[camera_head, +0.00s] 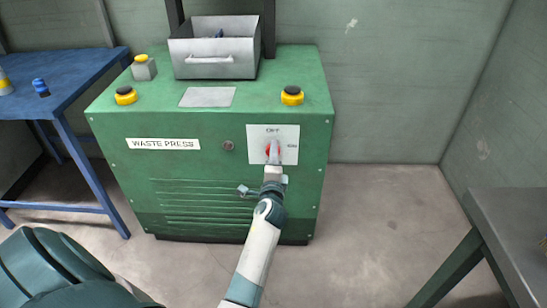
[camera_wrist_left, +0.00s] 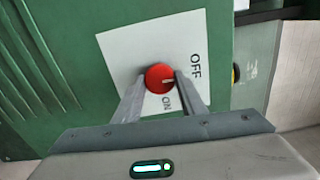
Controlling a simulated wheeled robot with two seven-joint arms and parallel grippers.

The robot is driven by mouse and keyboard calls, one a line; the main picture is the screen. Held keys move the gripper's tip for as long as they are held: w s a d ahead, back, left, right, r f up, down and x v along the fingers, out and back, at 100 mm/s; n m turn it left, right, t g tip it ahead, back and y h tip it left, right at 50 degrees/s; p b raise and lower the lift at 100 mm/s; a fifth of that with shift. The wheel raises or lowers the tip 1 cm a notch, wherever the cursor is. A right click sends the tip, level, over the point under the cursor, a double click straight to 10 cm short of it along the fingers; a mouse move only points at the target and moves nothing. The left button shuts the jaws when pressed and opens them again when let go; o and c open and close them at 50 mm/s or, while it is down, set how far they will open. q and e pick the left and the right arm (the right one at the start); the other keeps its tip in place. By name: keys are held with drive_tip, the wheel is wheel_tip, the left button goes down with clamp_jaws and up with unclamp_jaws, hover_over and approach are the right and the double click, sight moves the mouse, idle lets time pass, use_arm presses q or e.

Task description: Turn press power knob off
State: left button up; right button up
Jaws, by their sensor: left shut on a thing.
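The red power knob (camera_head: 272,149) sits on a white plate (camera_head: 289,133) on the front of the green waste press (camera_head: 215,130). The plate reads OFF above the knob and ON to its right. My left gripper (camera_head: 273,158) reaches the knob from below in the head view. In the left wrist view its two fingers (camera_wrist_left: 159,88) are shut on the red knob (camera_wrist_left: 158,73), one on each side. A pale mark on the knob points to the right there, between the OFF and ON labels; its exact setting is hard to tell. My right gripper is out of view.
Two yellow-and-black buttons (camera_head: 292,95) and a metal drawer (camera_head: 215,52) are on top of the press. A blue table (camera_head: 75,75) stands left, a grey table (camera_head: 515,225) right. The floor between press and grey table is clear.

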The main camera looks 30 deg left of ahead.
use_arm(q)
drive_tip(key=shift+n, duration=0.5)
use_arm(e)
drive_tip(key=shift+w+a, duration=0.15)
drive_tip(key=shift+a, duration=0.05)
use_arm(q)
drive_tip(key=o, duration=1.1)
drive_tip(key=shift+c, duration=0.2)
